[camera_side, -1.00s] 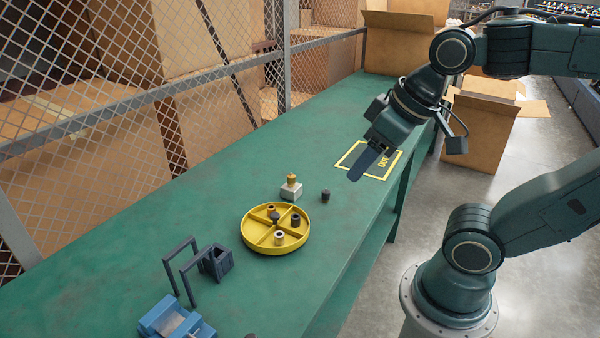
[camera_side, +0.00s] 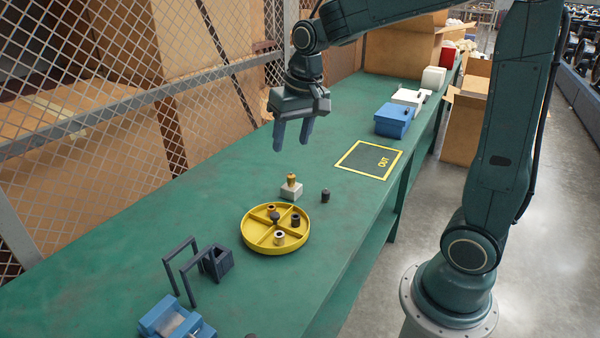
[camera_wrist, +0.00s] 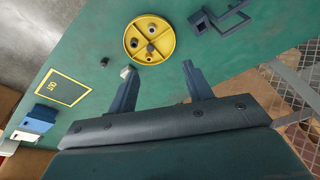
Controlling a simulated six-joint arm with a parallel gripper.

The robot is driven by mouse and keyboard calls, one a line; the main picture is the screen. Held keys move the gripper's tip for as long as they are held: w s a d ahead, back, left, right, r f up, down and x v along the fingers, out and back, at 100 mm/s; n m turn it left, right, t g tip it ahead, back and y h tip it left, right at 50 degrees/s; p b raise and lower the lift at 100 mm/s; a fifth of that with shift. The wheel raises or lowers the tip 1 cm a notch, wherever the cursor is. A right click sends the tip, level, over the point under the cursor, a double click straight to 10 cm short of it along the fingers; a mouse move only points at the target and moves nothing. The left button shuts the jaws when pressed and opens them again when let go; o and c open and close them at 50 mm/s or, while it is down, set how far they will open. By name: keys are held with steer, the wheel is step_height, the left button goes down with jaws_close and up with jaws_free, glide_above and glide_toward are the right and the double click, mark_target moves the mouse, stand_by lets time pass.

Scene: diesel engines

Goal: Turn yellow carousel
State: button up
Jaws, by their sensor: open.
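The yellow carousel (camera_side: 252,246) is a round, shallow tray with divided compartments on the green bench. It has a dark knob (camera_side: 275,217) at its centre and several small cylindrical parts in its compartments. It also shows in the wrist view (camera_wrist: 129,52) near the top. My gripper (camera_side: 292,148) is open and empty, pointing down above the bench, behind the carousel and clear of it. In the wrist view its two fingers (camera_wrist: 158,80) are spread apart, with bare bench between them.
A white block with a brass-coloured top (camera_side: 291,189) and a dark cylinder (camera_side: 325,196) stand just behind the carousel. A dark frame and bin (camera_side: 217,263) and a blue fixture (camera_side: 172,320) are at front left. An OUT square (camera_side: 368,160) and blue box (camera_side: 394,121) lie farther back. Mesh fence runs along the left.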

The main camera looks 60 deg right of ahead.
steer(key=w+d+f+m+g, duration=0.1)
steer(key=w+d+f+m, duration=0.1)
steer(key=w+d+f, duration=0.35)
steer(key=m+g, duration=0.2)
glide_above(275, 214)
step_height(275, 214, down, 12)
step_height(275, 214, down, 14)
steer(key=shift+r, duration=0.1)
stand_by(0.4)
steer(key=shift+c, duration=0.4)
jaws_close()
